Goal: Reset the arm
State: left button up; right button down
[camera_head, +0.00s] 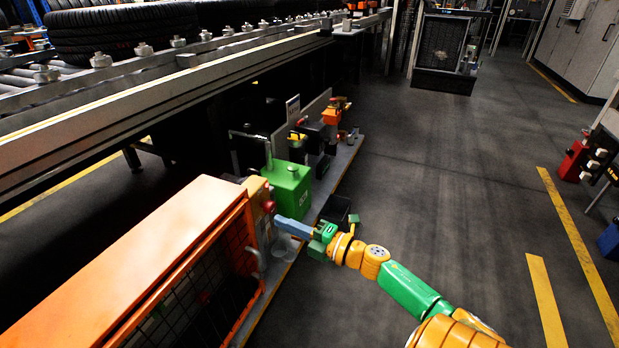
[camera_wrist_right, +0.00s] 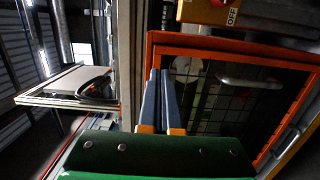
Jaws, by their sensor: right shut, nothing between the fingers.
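My right arm, green and yellow, reaches in from the lower right in the head view. Its right gripper (camera_head: 278,221) has long blue-grey fingers lying together, with nothing between them. The fingertips are close to a control box with a red button (camera_head: 268,206) at the end of the orange cabinet (camera_head: 130,265). I cannot tell whether they touch it. In the right wrist view the shut fingers (camera_wrist_right: 160,78) point toward the cabinet's orange-framed mesh door (camera_wrist_right: 225,85), which has a pale handle (camera_wrist_right: 250,84). My left gripper is not in view.
A green box (camera_head: 290,188) stands on the low ledge beyond the cabinet, with a dark bin (camera_head: 335,210) nearby. The conveyor (camera_head: 150,75) carries tyres (camera_head: 120,28) at the upper left. The grey floor (camera_head: 450,190) to the right is mostly clear.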

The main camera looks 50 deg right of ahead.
jog(key=s+d+f+m+g+h+p, duration=0.1)
jog(key=s+f+m+g+h+p, duration=0.2)
jog(key=s+m+p, duration=0.55)
jog(key=s+d+f+m+g+h+p, duration=0.1)
jog(key=s+f+m+g+h+p, duration=0.3)
jog(key=p, duration=0.7)
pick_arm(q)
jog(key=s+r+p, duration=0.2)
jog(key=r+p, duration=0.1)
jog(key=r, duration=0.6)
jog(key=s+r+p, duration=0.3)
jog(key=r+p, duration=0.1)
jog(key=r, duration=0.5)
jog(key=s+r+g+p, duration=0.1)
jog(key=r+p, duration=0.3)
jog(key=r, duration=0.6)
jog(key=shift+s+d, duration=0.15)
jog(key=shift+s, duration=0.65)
pick_arm(e)
jog(key=s+a+f+m+g+y, duration=0.1)
jog(key=s+a+m+g, duration=0.2)
jog(key=s+a, duration=0.5)
jog(key=s+a+f+m+g+y, duration=0.1)
jog(key=s+a+g, duration=0.5)
jog(key=s, duration=0.9)
jog(key=shift+a+f+m+y, duration=0.3)
jog(key=shift+a+f+m, duration=0.15)
jog(key=shift+a+m, duration=0.55)
